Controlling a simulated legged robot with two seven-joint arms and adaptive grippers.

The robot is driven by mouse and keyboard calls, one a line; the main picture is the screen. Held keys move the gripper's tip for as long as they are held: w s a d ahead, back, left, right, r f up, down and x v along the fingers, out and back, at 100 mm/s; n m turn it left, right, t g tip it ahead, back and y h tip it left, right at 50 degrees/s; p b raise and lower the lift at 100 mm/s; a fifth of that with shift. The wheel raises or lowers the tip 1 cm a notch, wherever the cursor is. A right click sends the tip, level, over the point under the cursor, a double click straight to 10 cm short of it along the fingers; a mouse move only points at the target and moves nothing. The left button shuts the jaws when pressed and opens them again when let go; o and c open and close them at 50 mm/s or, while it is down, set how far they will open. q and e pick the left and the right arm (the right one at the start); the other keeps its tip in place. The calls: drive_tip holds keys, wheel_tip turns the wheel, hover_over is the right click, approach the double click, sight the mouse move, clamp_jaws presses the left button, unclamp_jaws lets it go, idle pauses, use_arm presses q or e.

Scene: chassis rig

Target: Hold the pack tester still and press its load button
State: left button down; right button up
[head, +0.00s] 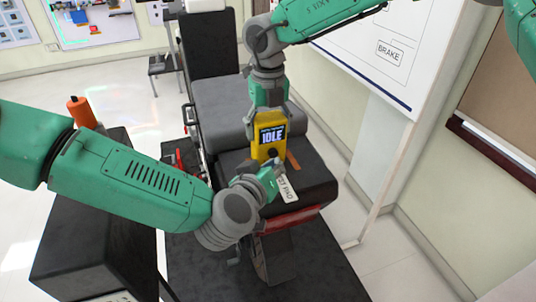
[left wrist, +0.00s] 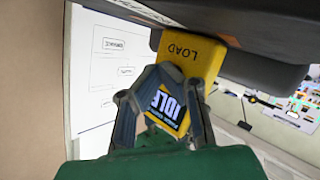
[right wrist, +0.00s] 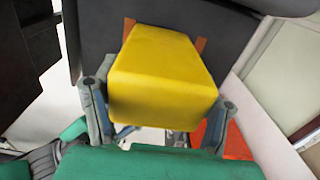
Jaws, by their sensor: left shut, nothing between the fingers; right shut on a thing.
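The yellow pack tester (head: 257,147) stands upright on the dark seat, its lit screen reading IDLE. My right gripper (head: 271,108) is shut on the tester from above; the right wrist view shows the yellow body (right wrist: 160,70) between its fingers. My left gripper (head: 275,170) is shut and empty, low in front of the tester's face. In the left wrist view its fingertips (left wrist: 163,72) overlap the face between the LOAD lettering (left wrist: 182,50) and the screen. They hide the button there; a dark round spot, probably the button, shows in the head view. Contact cannot be told.
A white label (head: 287,188) lies at the seat's front, beside an orange strip (head: 293,161). A dark cabinet (head: 95,250) with an orange object (head: 80,112) is at left. A whiteboard (head: 410,75) stands at right. Open floor lies beyond the seat.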

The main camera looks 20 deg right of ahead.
use_arm(q)
drive_tip(key=shift+w, duration=0.1)
idle(0.5)
drive_tip(key=shift+w+a+r, duration=0.1)
drive_tip(key=shift+w, duration=0.15)
drive_tip(key=shift+w, duration=0.6)
use_arm(e)
drive_tip(key=shift+a, duration=0.1)
idle(0.8)
use_arm(q)
drive_tip(key=shift+s, duration=1)
drive_tip(key=shift+s, duration=2.55)
use_arm(e)
drive_tip(key=o, duration=1.5)
